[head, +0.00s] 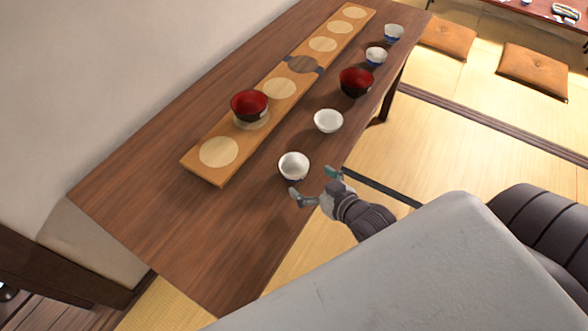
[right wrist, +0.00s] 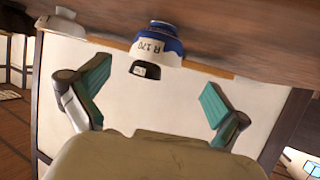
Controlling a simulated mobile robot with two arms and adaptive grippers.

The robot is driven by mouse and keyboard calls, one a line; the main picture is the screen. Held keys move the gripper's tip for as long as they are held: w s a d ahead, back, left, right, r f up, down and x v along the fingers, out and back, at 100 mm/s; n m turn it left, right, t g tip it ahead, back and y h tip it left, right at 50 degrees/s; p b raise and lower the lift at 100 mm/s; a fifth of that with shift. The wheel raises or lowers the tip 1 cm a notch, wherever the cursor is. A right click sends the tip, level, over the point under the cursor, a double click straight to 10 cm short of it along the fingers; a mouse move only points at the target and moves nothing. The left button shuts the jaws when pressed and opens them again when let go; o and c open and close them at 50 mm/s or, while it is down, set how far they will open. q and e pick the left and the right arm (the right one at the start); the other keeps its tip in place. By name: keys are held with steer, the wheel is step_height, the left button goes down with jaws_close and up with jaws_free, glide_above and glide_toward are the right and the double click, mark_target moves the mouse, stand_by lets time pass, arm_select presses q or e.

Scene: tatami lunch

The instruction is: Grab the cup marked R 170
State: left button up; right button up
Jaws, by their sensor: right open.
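The cup marked R 170 (right wrist: 152,47) shows in the right wrist view, white with a blue band, its lettering upside down in the picture. It lies beyond and between the fingers of my right gripper (right wrist: 155,90), which is open and empty. In the head view my right gripper (head: 314,184) is at the table's right edge, just beside the nearest white cup (head: 293,166). That cup appears to be the marked one, but its marking cannot be read there. The gripper looks apart from it. My left gripper is not in view.
The wooden table (head: 180,210) carries a long board (head: 205,173) with round pads. A red bowl (head: 249,104) stands on the board. A white bowl (head: 328,121), another red bowl (head: 356,82) and blue-white cups (head: 376,56) line the right side. Orange cushions (head: 533,72) lie on the tatami.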

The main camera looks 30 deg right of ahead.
mark_target(287, 162)
steer(key=x, duration=0.3)
steer(key=shift+w+f, duration=0.1)
steer(key=shift+w, duration=0.05)
steer(key=x, duration=0.5)
steer(key=shift+w+d, duration=0.15)
steer(key=shift+d, duration=0.05)
steer(key=c, duration=1.2)
